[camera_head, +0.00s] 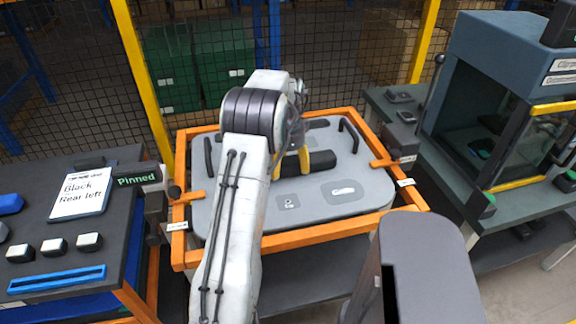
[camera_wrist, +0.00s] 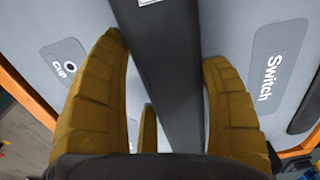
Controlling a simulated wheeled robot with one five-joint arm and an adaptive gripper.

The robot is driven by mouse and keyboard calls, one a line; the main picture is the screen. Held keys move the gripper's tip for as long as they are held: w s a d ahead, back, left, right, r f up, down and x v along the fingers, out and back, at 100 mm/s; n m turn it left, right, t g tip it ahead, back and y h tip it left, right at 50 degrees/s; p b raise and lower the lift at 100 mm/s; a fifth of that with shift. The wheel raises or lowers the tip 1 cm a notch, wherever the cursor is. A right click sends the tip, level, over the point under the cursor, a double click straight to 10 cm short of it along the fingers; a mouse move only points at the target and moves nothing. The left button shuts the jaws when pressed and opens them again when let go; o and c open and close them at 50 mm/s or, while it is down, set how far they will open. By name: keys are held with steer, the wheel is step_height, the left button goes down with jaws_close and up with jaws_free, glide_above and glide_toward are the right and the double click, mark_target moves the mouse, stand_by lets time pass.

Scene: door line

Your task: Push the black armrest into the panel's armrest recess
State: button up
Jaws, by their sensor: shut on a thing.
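The black armrest (camera_head: 325,162) is a dark bar at the middle of the grey panel (camera_head: 375,185). My gripper (camera_head: 292,163) is shut on it, with yellow fingers on either side. In the wrist view, the armrest (camera_wrist: 172,85) runs from the top edge down between the fingers of my gripper (camera_wrist: 163,50), close over the panel face. The armrest recess is hidden beneath the armrest and my arm. I cannot tell whether the armrest is seated in it or just above it.
An orange frame (camera_head: 330,226) surrounds the panel. A "Pinned" sign (camera_head: 137,180) stands at left, by a bench with parts. A glass-fronted machine (camera_head: 500,105) stands at right.

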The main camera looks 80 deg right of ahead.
steer(key=shift+f, duration=0.1)
steer(key=o, duration=1.3)
step_height(320, 180, up, 12)
steer(key=shift+w+a, duration=0.1)
